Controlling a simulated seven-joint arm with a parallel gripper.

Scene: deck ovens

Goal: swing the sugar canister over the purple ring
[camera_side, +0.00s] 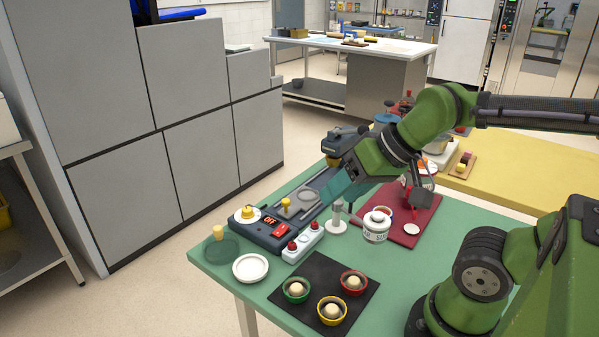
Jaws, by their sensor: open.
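The sugar canister (376,228), a small white jar with dark lettering and a lid, is at the middle right of the green table. It is just right of a white post (338,217) with a round base; I cannot tell whether an arm joins them. I cannot clearly make out a purple ring. My gripper (328,194) reaches down leftwards, beyond and left of the canister, over the dark control panel. It is open, and its fingertips are hard to see. It appears apart from the canister.
The dark panel (268,228) carries knobs, a red switch and a lever. A red board (421,216) lies behind the canister. In front are a white dish (250,267) and a black mat (310,274) with three coloured bowls. Bare green table lies right of the mat.

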